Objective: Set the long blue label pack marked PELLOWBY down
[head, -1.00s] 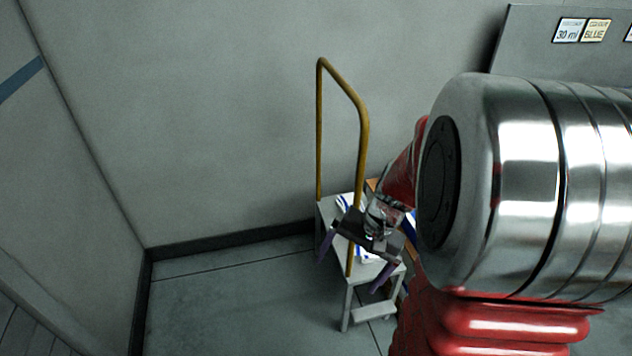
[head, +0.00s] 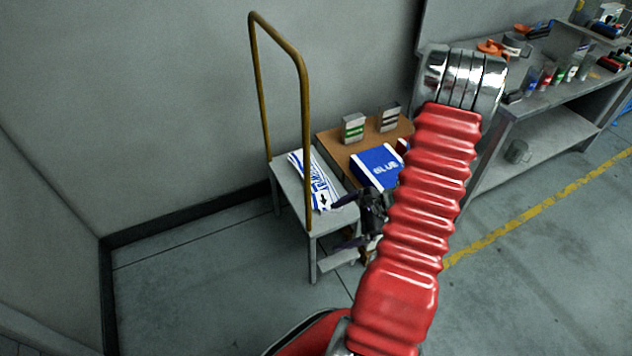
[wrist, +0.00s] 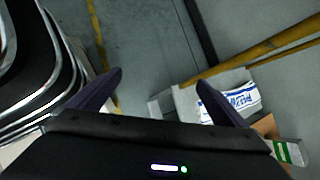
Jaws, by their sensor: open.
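A long white pack with blue print (head: 316,181) lies flat on the grey top of a step stool (head: 287,190). I cannot read its name. It also shows in the wrist view (wrist: 238,100), close to the right finger. My gripper (head: 346,222) is at the stool's right side, partly hidden by my red arm. In the wrist view my gripper (wrist: 160,92) has its two dark fingers wide apart with nothing between them. The pack is outside the fingers.
A yellow handrail (head: 305,120) rises from the stool. A brown-topped stand (head: 335,143) beside it bears a blue box marked BLUE (head: 376,165) and two small cartons (head: 353,127). A grey bench (head: 540,100) stands at right. The floor at left is clear.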

